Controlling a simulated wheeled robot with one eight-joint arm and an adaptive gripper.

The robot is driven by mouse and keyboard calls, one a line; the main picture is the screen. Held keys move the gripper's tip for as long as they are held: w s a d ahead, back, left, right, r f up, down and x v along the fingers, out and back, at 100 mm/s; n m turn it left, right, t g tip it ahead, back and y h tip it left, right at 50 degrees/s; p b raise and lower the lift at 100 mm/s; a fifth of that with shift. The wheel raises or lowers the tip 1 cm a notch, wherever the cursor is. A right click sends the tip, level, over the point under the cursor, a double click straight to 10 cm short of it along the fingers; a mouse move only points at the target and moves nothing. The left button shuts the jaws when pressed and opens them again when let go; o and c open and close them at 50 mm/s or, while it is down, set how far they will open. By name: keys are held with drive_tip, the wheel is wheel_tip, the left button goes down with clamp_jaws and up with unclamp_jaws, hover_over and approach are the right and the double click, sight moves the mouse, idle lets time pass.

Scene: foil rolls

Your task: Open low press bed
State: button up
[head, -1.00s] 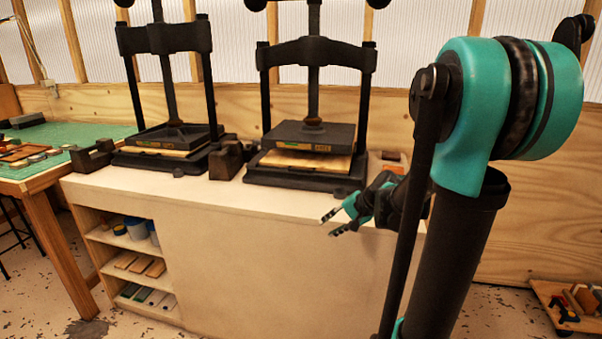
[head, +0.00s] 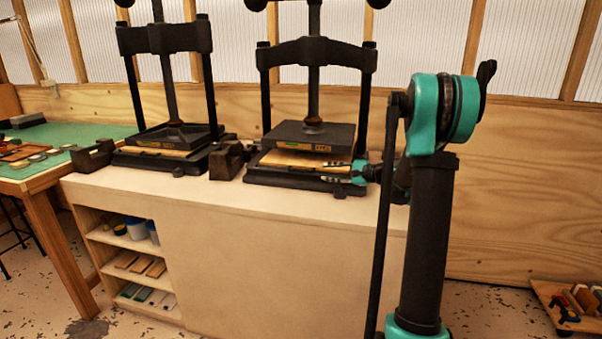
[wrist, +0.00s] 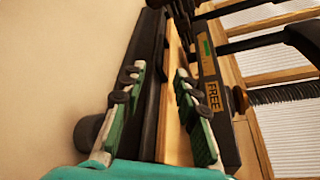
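The right press (head: 318,95) stands on the bench with its dark platen (head: 315,137) raised above a pale wooden board (head: 300,160) on a black bed (head: 285,181). The platen's label reads FREE in the wrist view (wrist: 212,97). My gripper (head: 328,172) is at the bed's front right corner, pointing left. In the wrist view, my gripper (wrist: 160,74) is open, with the board's edge (wrist: 172,120) and black bed between or beyond its fingers. I cannot tell whether they touch. The left press (head: 165,90) has its platen close above its own board.
Dark blocks (head: 228,160) sit between the presses. The bench front (head: 270,245) is clear, with open shelves (head: 140,265) at left. A green-topped table (head: 75,145) stands further left. A low wooden cart (head: 565,305) is on the floor at right.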

sight(304, 171)
drive_tip(key=x, duration=1.3)
drive_tip(key=shift+a+f, duration=0.1)
drive_tip(key=shift+c, duration=0.6)
clamp_jaws()
